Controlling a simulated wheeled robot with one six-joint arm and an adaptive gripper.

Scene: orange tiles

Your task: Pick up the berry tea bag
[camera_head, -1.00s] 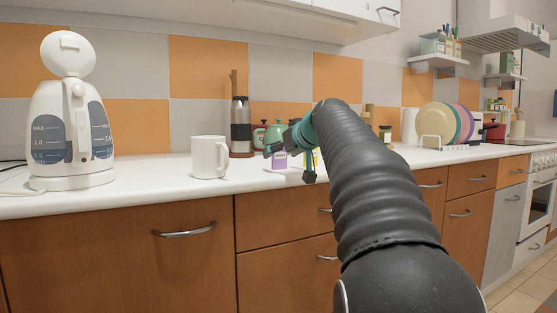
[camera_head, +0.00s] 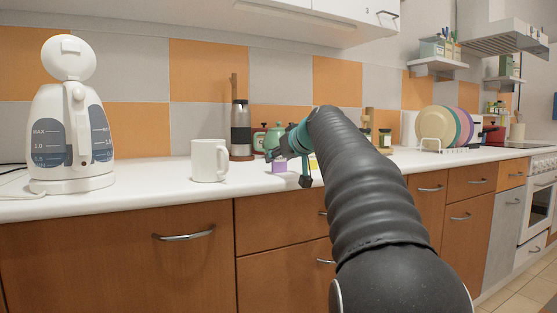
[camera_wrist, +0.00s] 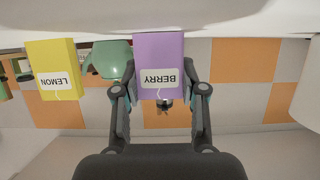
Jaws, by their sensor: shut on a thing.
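The berry tea bag is a purple packet with a white "BERRY" label (camera_wrist: 158,52). It appears upside down in the wrist view and shows as a small purple patch (camera_head: 279,168) in the head view. My gripper (camera_wrist: 160,92) has one finger on each side of the packet and is shut on it. In the head view my gripper (camera_head: 288,168) is low over the white counter, and its fingers partly hide the packet. A yellow packet labelled "LEMON" (camera_wrist: 54,68) stands beside it in the wrist view, apart from the fingers.
A green teapot (camera_wrist: 112,60) is behind the packets. A white mug (camera_head: 209,160) and a white kettle (camera_head: 72,120) stand to the left on the counter (camera_head: 140,175). A flask (camera_head: 241,130) and jar (camera_head: 385,138) stand farther back. A plate rack is at the right.

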